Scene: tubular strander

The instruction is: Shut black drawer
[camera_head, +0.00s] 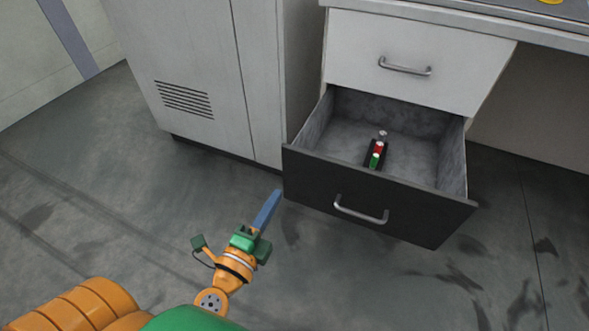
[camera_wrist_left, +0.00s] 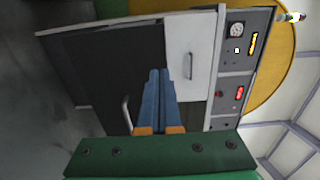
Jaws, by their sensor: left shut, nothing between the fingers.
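The black drawer (camera_head: 321,184) stands pulled out below a white drawer, with its grey inside open to view. A metal bar handle (camera_head: 361,210) is on its black front. A small dark block with red and green parts (camera_head: 376,152) lies inside the drawer. My left gripper (camera_head: 277,193) is shut and empty, just left of the drawer's left front corner. In the left wrist view the shut blue fingers (camera_wrist_left: 158,90) are in the middle, with the drawer handle (camera_wrist_left: 126,112) to their left. My right gripper is not in view.
A white drawer (camera_head: 415,55) with a bar handle sits shut above. A light grey cabinet (camera_head: 190,75) with vents stands to the left. A worktop edge (camera_head: 460,20) runs above the drawers. The dark floor (camera_head: 110,190) at left is clear.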

